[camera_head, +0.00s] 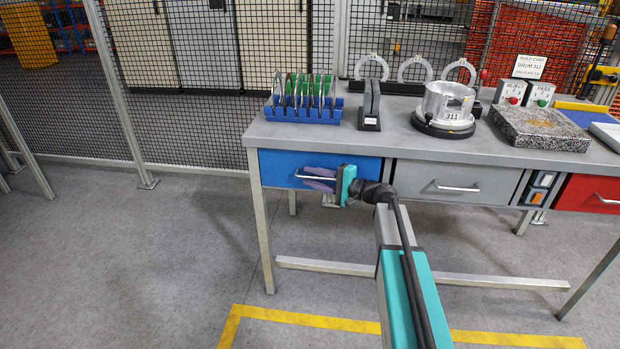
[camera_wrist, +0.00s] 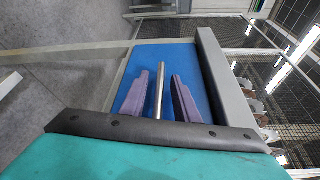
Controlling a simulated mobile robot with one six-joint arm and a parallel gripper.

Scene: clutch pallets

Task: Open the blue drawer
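The blue drawer (camera_head: 278,167) is at the left end under the grey workbench top, and its front looks flush with the bench. Its silver bar handle (camera_head: 299,175) is partly hidden by my gripper (camera_head: 319,178). In the wrist view the blue drawer front (camera_wrist: 150,53) lies ahead, and the handle (camera_wrist: 160,88) runs between the two purple fingers of my gripper (camera_wrist: 160,97). The fingers are open, one on each side of the handle, with a gap visible on both sides.
A grey drawer (camera_head: 455,182) and a red drawer (camera_head: 590,194) are further right. The bench top (camera_head: 405,140) bears a blue rack (camera_head: 303,115), a metal drum (camera_head: 445,106) and a stone plate (camera_head: 540,128). The floor in front of the blue drawer is clear apart from my arm.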

